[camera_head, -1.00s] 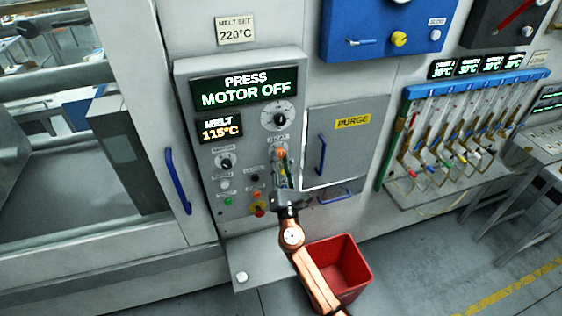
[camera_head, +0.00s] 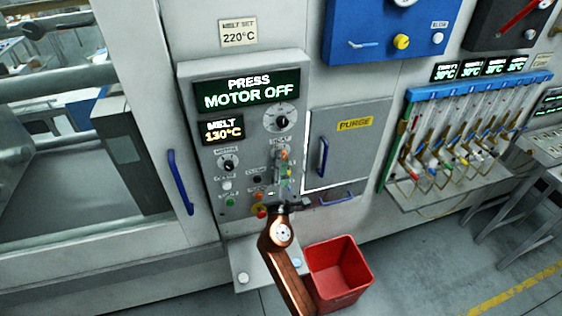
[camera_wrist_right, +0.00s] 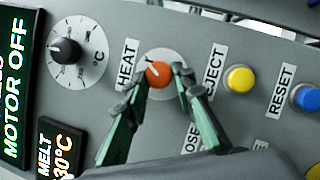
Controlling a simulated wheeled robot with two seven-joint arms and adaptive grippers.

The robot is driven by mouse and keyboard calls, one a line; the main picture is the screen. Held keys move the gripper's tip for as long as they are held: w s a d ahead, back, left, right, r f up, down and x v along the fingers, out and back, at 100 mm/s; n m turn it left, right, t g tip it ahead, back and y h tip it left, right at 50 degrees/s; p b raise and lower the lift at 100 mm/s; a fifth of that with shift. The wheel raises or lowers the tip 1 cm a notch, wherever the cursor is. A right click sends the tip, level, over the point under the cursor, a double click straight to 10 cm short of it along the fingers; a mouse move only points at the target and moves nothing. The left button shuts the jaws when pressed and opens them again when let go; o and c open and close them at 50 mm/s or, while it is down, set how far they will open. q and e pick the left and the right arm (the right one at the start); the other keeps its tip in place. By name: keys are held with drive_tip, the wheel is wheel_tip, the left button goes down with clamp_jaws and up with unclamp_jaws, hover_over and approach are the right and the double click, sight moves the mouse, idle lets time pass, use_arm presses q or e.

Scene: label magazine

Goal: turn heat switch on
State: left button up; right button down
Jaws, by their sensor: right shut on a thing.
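The HEAT switch is a small orange knob (camera_wrist_right: 158,74) on a pale round plate beside the HEAT label (camera_wrist_right: 127,65). It also shows as an orange spot on the press control panel in the head view (camera_head: 283,154). My right gripper (camera_wrist_right: 161,80) has its green-padded fingertips on either side of the knob and is shut on it. In the head view the right gripper (camera_head: 281,163) reaches up the panel from below and partly covers the buttons near it. The MELT display (camera_head: 223,130) reads 130°C. The main display (camera_head: 247,90) reads PRESS MOTOR OFF. My left gripper is not in view.
A black temperature dial (camera_wrist_right: 66,50) sits near the knob. A yellow button (camera_wrist_right: 240,79) and a blue RESET button (camera_wrist_right: 306,97) lie to its right. The PURGE door (camera_head: 352,150) is right of the panel. A red bin (camera_head: 338,275) stands below on the floor.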

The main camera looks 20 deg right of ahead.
idle(0.3)
drive_tip(key=c, duration=1.6)
unclamp_jaws()
